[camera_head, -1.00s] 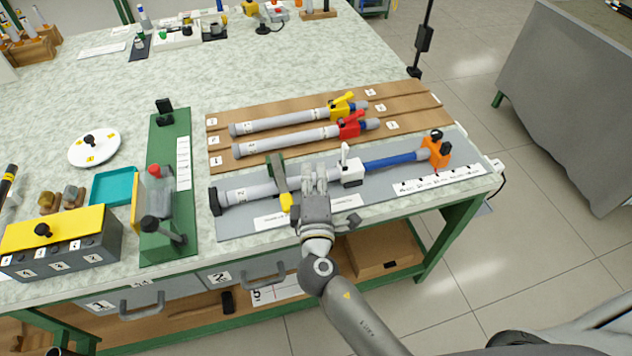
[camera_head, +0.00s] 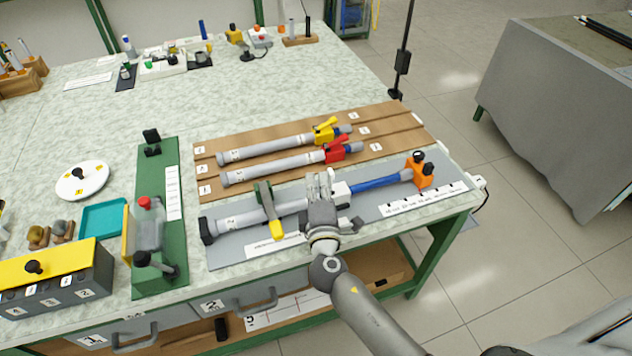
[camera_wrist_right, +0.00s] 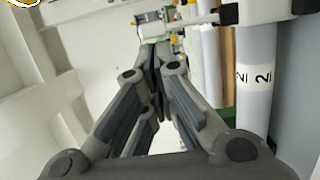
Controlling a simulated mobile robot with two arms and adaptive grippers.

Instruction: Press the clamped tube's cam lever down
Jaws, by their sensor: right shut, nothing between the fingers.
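The clamped grey tube (camera_head: 236,219) lies on a grey tray (camera_head: 222,253) at the bench's front edge. A green clamp with a yellow handle (camera_head: 277,230) crosses it. Its white collar (camera_head: 341,189) sits where the blue rod (camera_head: 378,184) begins; the rod runs to an orange block (camera_head: 419,171). My right gripper (camera_head: 319,182) is shut and empty, just left of the collar and partly covering it. The cam lever is hidden in the head view. In the right wrist view, the white lever (camera_wrist_right: 194,22) juts left from the collar (camera_wrist_right: 254,10) near my fingertips (camera_wrist_right: 155,50); contact is unclear.
Behind lie two more grey tubes, with a yellow collar (camera_head: 325,132) and a red collar (camera_head: 336,150), on a wooden rack (camera_head: 204,187). A green fixture (camera_head: 170,175) stands at the left. Open bench lies behind the rack.

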